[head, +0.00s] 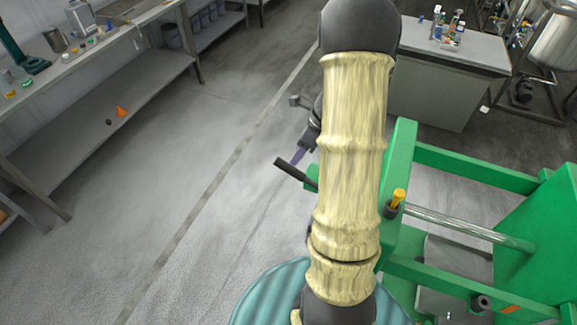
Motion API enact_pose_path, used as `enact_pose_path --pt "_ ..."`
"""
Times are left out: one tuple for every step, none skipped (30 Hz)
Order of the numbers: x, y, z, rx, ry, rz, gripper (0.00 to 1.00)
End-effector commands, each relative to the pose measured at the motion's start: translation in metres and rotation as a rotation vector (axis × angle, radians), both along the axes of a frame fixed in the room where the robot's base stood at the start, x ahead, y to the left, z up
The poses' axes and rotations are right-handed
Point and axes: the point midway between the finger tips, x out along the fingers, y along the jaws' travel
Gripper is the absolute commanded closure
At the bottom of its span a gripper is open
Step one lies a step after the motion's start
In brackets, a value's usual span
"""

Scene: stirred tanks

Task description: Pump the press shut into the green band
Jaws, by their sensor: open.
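The green press (398,150) stands at the right, with a green frame, a shiny steel rod (465,227) and green plates at its ends. A dark lever handle (294,172) sticks out to the left from behind my arm. My gripper (301,152) is partly hidden behind my arm; a purplish finger points down just above the lever, and I cannot tell whether it touches it. The gripper is open, with nothing seen in it. A yellow-topped fitting (398,197) sits on the near end of the press. No gauge or green band shows, and the lever's base is hidden.
A long bench (105,85) with a lower shelf runs along the left. A grey table (450,75) with small bottles stands behind the press, near a steel tank (556,45) on a frame. The floor between bench and press is clear.

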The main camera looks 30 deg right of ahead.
Motion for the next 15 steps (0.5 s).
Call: enact_pose_path --pt "0.001 0.004 -0.008 0.003 0.004 -0.001 0.54" --pt "0.002 0.006 -0.013 0.003 0.005 -0.001 0.54" --pt "0.002 0.009 -0.019 0.003 0.004 0.0 0.54" --pt "0.003 0.011 -0.024 0.003 0.005 0.0 0.54" --pt "0.005 0.012 -0.029 0.003 0.004 -0.001 0.54" --pt "0.006 0.015 -0.036 0.003 0.004 0.0 0.54" --pt "0.007 0.017 -0.04 0.003 0.004 0.001 0.54" --pt "0.007 0.019 -0.045 0.003 0.004 -0.001 0.54" --pt "0.008 0.021 -0.051 0.003 0.004 -0.001 0.54" --pt "0.009 0.023 -0.055 0.002 0.003 0.001 0.54" --pt "0.01 0.025 -0.058 0.002 0.003 0.0 0.54" --pt "0.011 0.026 -0.062 0.003 0.002 -0.001 0.54" --pt "0.012 0.027 -0.065 0.001 0.003 -0.001 0.54" --pt "0.012 0.028 -0.067 0.0 0.002 -0.001 0.54" --pt "0.012 0.029 -0.069 0.0 0.002 0.0 0.54"
